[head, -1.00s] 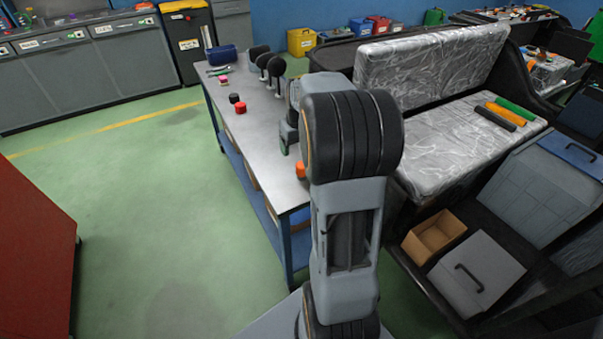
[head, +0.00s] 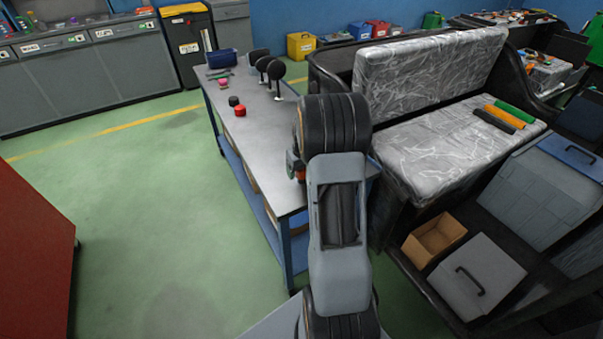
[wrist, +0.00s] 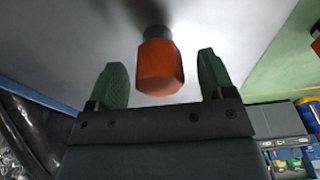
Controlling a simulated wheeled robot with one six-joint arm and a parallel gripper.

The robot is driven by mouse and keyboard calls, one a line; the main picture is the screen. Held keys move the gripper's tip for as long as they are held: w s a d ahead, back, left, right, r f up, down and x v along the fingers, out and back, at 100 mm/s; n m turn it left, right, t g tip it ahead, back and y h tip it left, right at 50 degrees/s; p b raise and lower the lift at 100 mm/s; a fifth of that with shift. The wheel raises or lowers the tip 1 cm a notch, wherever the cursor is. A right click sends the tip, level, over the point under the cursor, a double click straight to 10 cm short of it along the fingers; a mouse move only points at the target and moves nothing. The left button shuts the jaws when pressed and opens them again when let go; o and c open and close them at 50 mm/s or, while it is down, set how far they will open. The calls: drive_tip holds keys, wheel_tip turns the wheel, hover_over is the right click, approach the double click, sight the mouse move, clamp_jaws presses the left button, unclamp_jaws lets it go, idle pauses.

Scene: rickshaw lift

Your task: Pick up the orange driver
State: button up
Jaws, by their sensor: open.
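The orange driver (wrist: 160,68) is on the grey tabletop, its faceted orange handle toward me and a dark grey part beyond it in the wrist view. My gripper (wrist: 162,80) is open, with one green fingertip on each side of the handle and a visible gap on both sides. In the head view a bit of the orange driver (head: 300,173) shows beside my gripper (head: 294,163) near the table's right edge. My arm hides most of both there.
The grey-topped workbench (head: 245,140) has red and black knobs (head: 239,109), round black-headed items (head: 276,70) and a blue cylinder (head: 221,57) farther back. A plastic-wrapped seat (head: 445,150) stands close on the right. The table's near left part is clear.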

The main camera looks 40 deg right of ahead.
drive_tip(key=shift+w+d+f, duration=0.1)
drive_tip(key=shift+w+f, duration=0.1)
drive_tip(key=shift+f, duration=1.2)
drive_tip(key=c, duration=1.1)
drive_tip(key=shift+r, duration=0.15)
